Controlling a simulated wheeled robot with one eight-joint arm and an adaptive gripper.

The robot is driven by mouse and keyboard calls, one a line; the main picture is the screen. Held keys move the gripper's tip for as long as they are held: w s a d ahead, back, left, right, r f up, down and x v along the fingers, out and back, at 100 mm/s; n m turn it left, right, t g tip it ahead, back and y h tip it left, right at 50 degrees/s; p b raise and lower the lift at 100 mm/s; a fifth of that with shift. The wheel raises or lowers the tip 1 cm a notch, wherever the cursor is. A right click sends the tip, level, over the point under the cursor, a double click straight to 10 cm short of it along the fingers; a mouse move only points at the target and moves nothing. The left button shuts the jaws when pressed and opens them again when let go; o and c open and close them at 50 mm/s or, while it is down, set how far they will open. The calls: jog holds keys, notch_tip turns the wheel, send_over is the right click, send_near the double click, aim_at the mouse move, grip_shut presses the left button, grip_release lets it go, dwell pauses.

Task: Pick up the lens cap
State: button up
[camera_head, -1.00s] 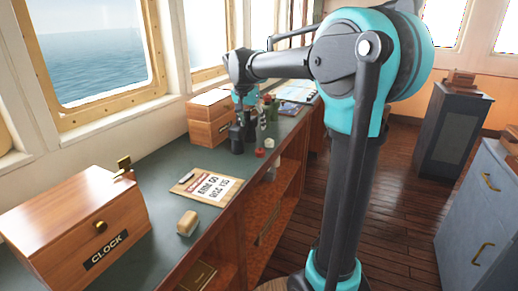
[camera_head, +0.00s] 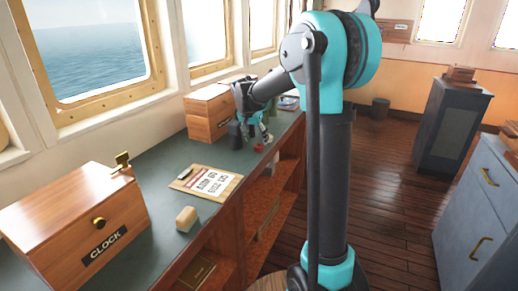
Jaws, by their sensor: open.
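My gripper (camera_head: 257,132) is at the end of my arm, low over the far part of the green counter top. It is open, with its fingers pointing down near the counter's front edge. I cannot make out the lens cap for sure; it is too small or hidden by the gripper and the things around it. A dark upright object (camera_head: 235,136) stands just left of the gripper. A small red thing (camera_head: 259,148) lies just below the fingers in the picture, near the edge. I cannot tell if the fingers touch anything.
A wooden clock box (camera_head: 75,222) stands at the near left of the counter (camera_head: 150,165). A tan block (camera_head: 186,219) and a clipboard (camera_head: 232,186) lie in front of it. Another wooden box (camera_head: 208,118) stands behind the gripper by the windows. Open shelves are below.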

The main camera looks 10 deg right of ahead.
aim_at(258, 145)
jog(key=shift+x, duration=2.25)
jog(key=shift+d, duration=0.15)
jog(key=c, duration=0.8)
